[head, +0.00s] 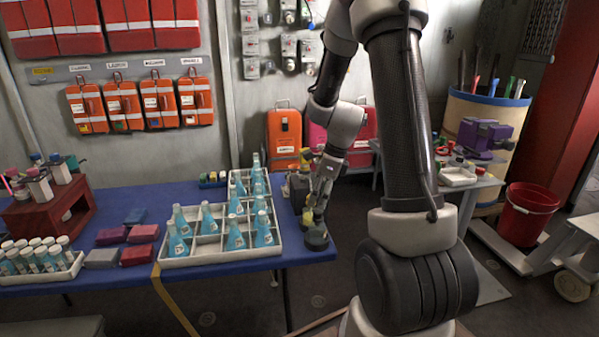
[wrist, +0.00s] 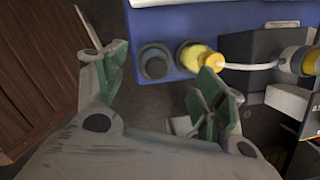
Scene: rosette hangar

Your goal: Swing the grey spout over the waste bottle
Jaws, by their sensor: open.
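A thin pale grey spout (wrist: 248,66) shows in the wrist view. It runs left from a yellow and grey fitting (wrist: 293,60) beside a dark box (wrist: 262,44), and its left end is at a yellow-topped round vessel (wrist: 190,54). A dark grey round vessel (wrist: 155,63) stands just left of that one, with no spout over it. No label shows which is the waste bottle. My gripper (wrist: 160,62) is open and empty, its right finger close to the yellow end. In the head view my gripper (head: 316,200) is above the table's right end, partly hiding the spout.
A white divided tray (head: 190,261) with several blue flasks stands left of the vessels on the blue table (head: 125,203). Red and grey blocks (head: 139,254) lie further left. A barrel (head: 470,115) and red bucket (head: 527,212) stand at the right. Brown boards (wrist: 35,70) fill the wrist view's left.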

